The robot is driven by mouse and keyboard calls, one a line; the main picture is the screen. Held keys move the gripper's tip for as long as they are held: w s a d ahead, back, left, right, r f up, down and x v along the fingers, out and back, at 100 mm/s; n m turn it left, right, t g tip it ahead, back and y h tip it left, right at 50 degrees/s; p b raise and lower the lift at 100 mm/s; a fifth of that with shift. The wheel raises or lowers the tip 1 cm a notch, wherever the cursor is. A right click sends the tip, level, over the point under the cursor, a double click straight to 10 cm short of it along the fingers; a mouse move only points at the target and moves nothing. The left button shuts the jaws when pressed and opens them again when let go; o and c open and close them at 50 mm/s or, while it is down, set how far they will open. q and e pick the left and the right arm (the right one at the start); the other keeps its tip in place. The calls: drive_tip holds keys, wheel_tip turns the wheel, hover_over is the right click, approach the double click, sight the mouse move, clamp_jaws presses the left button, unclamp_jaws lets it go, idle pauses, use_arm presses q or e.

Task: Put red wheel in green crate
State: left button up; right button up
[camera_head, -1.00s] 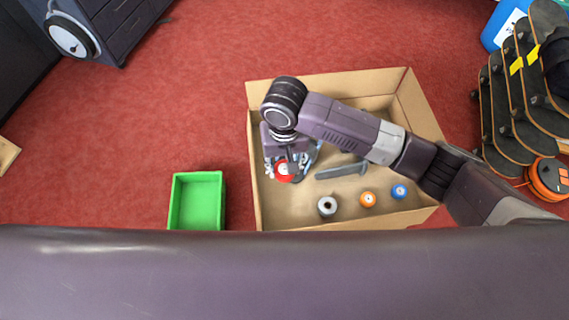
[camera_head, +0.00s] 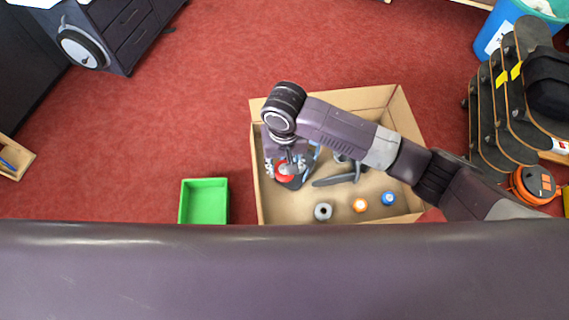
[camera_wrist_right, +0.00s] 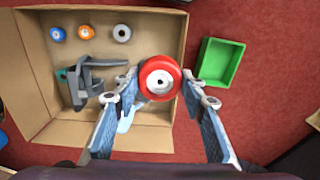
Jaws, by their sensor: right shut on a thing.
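The red wheel (camera_wrist_right: 160,78) is held between the fingertips of my right gripper (camera_wrist_right: 159,88), which is shut on it. In the head view the red wheel (camera_head: 284,172) shows partly under my right gripper (camera_head: 287,168), over the left part of the cardboard box. The green crate (camera_head: 204,202) stands on the floor just left of the box and looks empty. It also shows in the right wrist view (camera_wrist_right: 220,62), to the right of the wheel. My left gripper is not in view.
The cardboard box (camera_head: 262,205) holds a grey wheel (camera_head: 323,211), an orange wheel (camera_head: 360,205), a blue wheel (camera_head: 388,198) and a dark grey tool-like part (camera_head: 335,180). Skateboards (camera_head: 490,110) stand at the right. Red carpet (camera_head: 180,120) around the crate is clear.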

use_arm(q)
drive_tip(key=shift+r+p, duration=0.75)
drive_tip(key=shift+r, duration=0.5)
